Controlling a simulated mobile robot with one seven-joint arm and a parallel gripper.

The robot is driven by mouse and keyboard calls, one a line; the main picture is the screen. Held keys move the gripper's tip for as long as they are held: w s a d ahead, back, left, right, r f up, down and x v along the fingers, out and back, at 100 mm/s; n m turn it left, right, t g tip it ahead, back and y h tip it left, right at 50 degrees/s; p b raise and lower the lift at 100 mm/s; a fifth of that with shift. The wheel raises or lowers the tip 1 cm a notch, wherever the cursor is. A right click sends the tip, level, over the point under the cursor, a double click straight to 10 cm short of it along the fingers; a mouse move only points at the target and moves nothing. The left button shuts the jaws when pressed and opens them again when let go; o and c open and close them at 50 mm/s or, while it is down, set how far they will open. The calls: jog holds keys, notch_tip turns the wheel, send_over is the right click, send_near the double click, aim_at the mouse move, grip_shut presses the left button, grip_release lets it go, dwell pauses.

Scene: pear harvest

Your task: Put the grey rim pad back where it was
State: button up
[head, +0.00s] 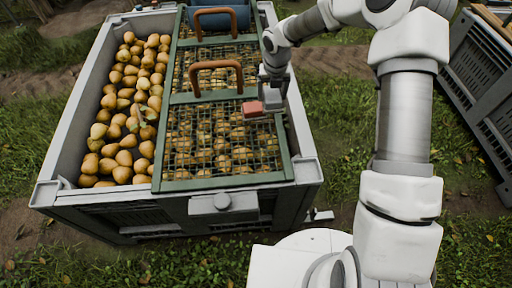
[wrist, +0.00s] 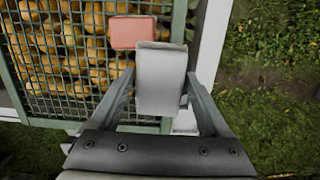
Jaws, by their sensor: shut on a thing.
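My gripper (head: 272,86) is shut on a light grey block, the grey rim pad (wrist: 162,75); the pad also shows in the head view (head: 273,99). The pad is over the right side of the near green-framed mesh lid (head: 220,180), close to the crate's right rim. A red block (head: 253,108) is just left of the held pad, over the mesh; it also shows in the wrist view (wrist: 133,32). I cannot tell whether the two touch.
The grey crate (head: 54,150) holds many pears (head: 125,100), uncovered on the left. The lid has brown arched handles (head: 215,66). A blue cylinder (head: 217,18) lies at the back. Another dark crate (head: 480,90) stands at right. Grass lies between the crates.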

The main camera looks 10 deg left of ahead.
jog(key=s+a+f+b, duration=0.1)
jog(key=s+f, duration=0.1)
jog(key=s, duration=0.1)
jog(key=s+a+f+b, duration=0.1)
jog(key=s+f, duration=0.1)
jog(key=s, duration=0.2)
jog(key=s+a+f+b, duration=0.1)
jog(key=s+f, duration=0.2)
jog(key=s, duration=0.1)
jog(key=shift+a+b, duration=0.3)
jog(key=shift+b, duration=0.05)
jog(key=shift+f+b, duration=0.8)
jog(key=shift+f, duration=1.1)
jog(key=shift+f, duration=0.1)
